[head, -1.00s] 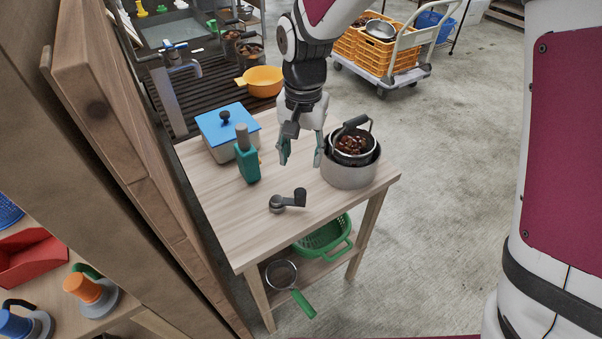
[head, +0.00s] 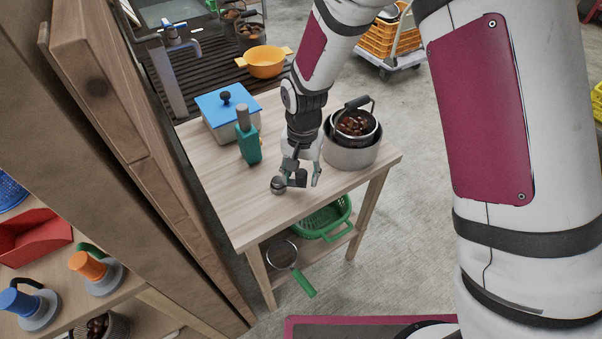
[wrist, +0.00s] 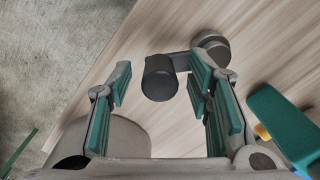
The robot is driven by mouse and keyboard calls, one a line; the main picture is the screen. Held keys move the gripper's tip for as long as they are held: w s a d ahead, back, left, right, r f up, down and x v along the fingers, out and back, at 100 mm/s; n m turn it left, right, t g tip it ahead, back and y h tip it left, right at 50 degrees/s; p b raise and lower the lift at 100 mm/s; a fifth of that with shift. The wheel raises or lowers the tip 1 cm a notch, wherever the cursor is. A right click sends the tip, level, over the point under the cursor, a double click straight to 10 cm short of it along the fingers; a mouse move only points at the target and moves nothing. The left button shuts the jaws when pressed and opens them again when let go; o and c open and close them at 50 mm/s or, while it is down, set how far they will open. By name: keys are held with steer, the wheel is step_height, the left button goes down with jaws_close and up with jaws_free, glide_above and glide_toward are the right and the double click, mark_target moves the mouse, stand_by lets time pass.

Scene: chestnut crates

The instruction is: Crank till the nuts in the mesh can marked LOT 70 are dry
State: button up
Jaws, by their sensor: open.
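A grey crank (head: 289,182) with a dark handle lies on the wooden side table. My gripper (head: 303,177) is open just over it. In the wrist view the crank's dark handle (wrist: 160,78) appears between my open fingers (wrist: 158,88), not gripped; its round hub (wrist: 212,44) is beyond the right finger. A dark mesh can (head: 370,135) of brown nuts, with a raised bail handle, sits in a grey metal pot (head: 352,158) right of my gripper. More mesh cans with nuts stand at the back (head: 250,42) and at lower left (head: 118,326). No LOT marking is readable.
A blue-lidded box (head: 222,122) and a teal tool (head: 249,150) stand left of my gripper. A green basket (head: 320,222) and a sieve (head: 283,254) are on the shelf below. An orange pot (head: 265,61) is behind. The table's front left is clear.

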steer(key=shift+f, duration=0.1)
jaws_close()
steer(key=shift+s, duration=0.1)
